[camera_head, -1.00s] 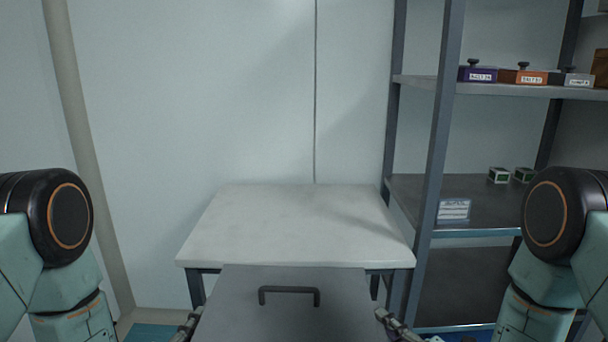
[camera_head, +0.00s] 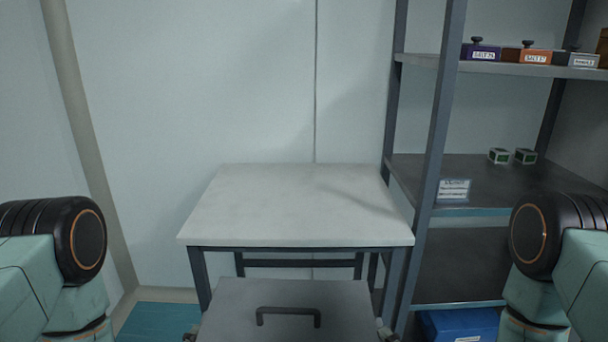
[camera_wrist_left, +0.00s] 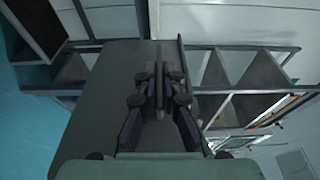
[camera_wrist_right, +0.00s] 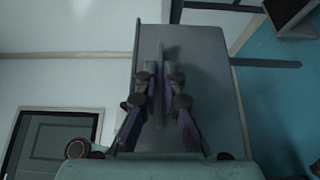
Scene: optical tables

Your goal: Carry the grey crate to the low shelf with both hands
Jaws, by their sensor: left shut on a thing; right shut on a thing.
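The grey crate (camera_head: 232,308), with a flat top and a dark handle (camera_head: 288,312), is at the bottom middle of the head view, in front of and below the white tabletop. My left gripper (camera_head: 190,337) is at its left side and my right gripper (camera_head: 387,335) at its right side, both mostly cut off there. The left wrist view shows my left gripper (camera_wrist_left: 159,78) shut on a thin upright part at the crate's side (camera_wrist_left: 105,90). The right wrist view shows my right gripper (camera_wrist_right: 160,75) likewise at the crate's other side (camera_wrist_right: 208,85). The crate looks level.
A low white-topped table (camera_head: 295,205) stands bare against the wall. At right a rack (camera_head: 435,150) has several levels: small labelled boxes (camera_head: 486,52) on top, two small cartons (camera_head: 500,156) and a sign (camera_head: 453,189) on the middle level, and a blue bin (camera_head: 458,325) at the bottom.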

